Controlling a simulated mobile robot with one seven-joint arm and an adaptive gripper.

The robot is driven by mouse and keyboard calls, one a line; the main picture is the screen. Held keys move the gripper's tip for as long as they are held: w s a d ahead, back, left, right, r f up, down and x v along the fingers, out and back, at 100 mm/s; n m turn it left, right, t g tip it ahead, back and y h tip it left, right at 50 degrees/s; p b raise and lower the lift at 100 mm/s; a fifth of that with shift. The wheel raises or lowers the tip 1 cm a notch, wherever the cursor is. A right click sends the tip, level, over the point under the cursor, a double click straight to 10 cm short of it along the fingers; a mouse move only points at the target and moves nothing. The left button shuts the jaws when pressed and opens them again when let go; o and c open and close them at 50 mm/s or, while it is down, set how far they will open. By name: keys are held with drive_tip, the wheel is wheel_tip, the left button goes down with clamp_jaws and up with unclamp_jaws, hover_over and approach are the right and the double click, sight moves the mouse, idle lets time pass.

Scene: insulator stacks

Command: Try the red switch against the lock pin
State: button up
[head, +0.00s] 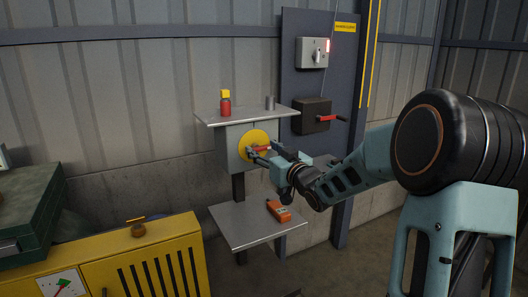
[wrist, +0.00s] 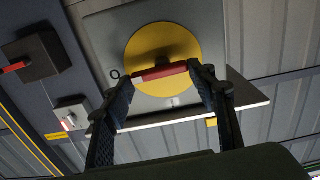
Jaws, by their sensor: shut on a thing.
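The red switch (head: 262,148) is a short red handle on a yellow round plate, on the front of a grey box (head: 233,158). In the wrist view the red handle (wrist: 160,73) lies nearly level across the yellow plate (wrist: 180,45). My gripper (head: 261,155) is at the plate, and in the wrist view its two fingers (wrist: 161,80) close on the handle's ends. A small dark ring (wrist: 115,74) sits beside the plate in the wrist view; it may be the lock pin. In the head view my gripper hides that spot.
A red and yellow piece (head: 225,104) and a grey cylinder (head: 270,103) stand on the shelf above. An orange device (head: 278,210) lies on the lower shelf (head: 245,230). A dark box with a red lever (head: 318,116) is at right. A yellow cabinet (head: 150,265) stands front left.

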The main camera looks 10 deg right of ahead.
drive_tip(key=shift+n+b, duration=0.55)
drive_tip(key=shift+n, duration=0.05)
drive_tip(key=o, duration=1.2)
drive_tip(key=shift+c, duration=0.2)
drive_tip(key=v, duration=1.2)
